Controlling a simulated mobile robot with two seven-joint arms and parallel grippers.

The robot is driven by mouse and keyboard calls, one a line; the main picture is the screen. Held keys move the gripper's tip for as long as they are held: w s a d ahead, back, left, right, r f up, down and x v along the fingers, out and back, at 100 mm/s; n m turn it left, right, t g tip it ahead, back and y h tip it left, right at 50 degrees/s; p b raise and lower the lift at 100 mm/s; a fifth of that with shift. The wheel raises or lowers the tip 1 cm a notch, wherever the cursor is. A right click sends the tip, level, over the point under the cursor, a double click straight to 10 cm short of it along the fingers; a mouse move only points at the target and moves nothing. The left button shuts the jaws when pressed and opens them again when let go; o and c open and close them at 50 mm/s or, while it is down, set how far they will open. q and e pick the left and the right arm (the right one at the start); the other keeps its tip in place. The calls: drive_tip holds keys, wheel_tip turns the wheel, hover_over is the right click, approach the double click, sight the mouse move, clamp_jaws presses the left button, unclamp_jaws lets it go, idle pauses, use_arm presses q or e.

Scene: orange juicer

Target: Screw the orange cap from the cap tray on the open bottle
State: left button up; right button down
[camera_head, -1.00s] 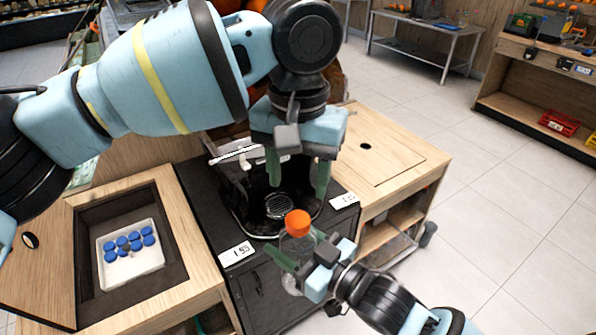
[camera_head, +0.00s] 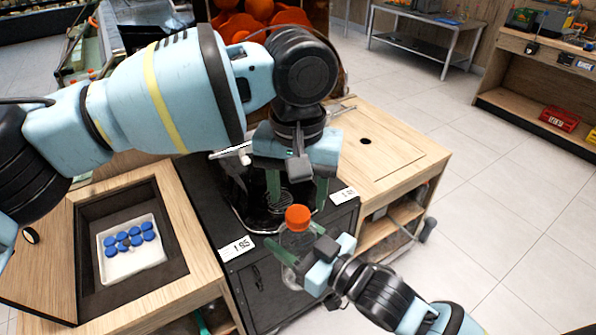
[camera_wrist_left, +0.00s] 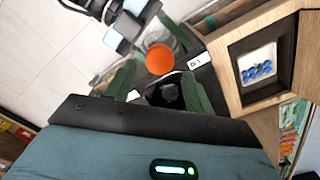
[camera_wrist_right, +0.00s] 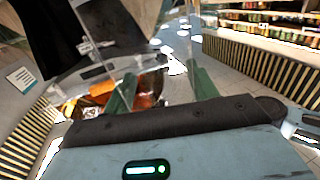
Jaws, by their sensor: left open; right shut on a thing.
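A clear bottle (camera_head: 291,277) stands upright with an orange cap (camera_head: 298,217) on its top; I cannot tell how tightly the cap sits. My right gripper (camera_head: 298,241) is shut on the bottle below the cap. My left gripper (camera_head: 297,190) is open and empty, its green fingers pointing down, above and behind the cap in the head view. In the left wrist view the orange cap (camera_wrist_left: 160,59) shows between the spread fingers, apart from them. The white cap tray (camera_head: 135,272) at left holds several blue caps (camera_head: 130,240); no orange cap shows in it.
The tray sits in a dark recess of a wooden counter (camera_head: 190,215). A black juicer stand (camera_head: 245,205) is behind the bottle, with price labels (camera_head: 236,248) beside it. A wooden counter (camera_head: 390,150) lies to the right. Open floor (camera_head: 500,230) is further right.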

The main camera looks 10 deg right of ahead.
sight(298, 213)
use_arm(q)
drive_tip(key=shift+f, duration=1.85)
drive_tip(key=c, duration=1)
drive_tip(key=m, duration=0.5)
drive_tip(key=shift+m, duration=0.4)
drive_tip(key=m, duration=0.5)
drive_tip(key=shift+m, duration=0.4)
drive_tip(key=o, duration=1.2)
drive_tip(key=shift+c, duration=0.2)
drive_tip(key=shift+r, duration=0.1)
wheel_tip(298, 213, up, 12)
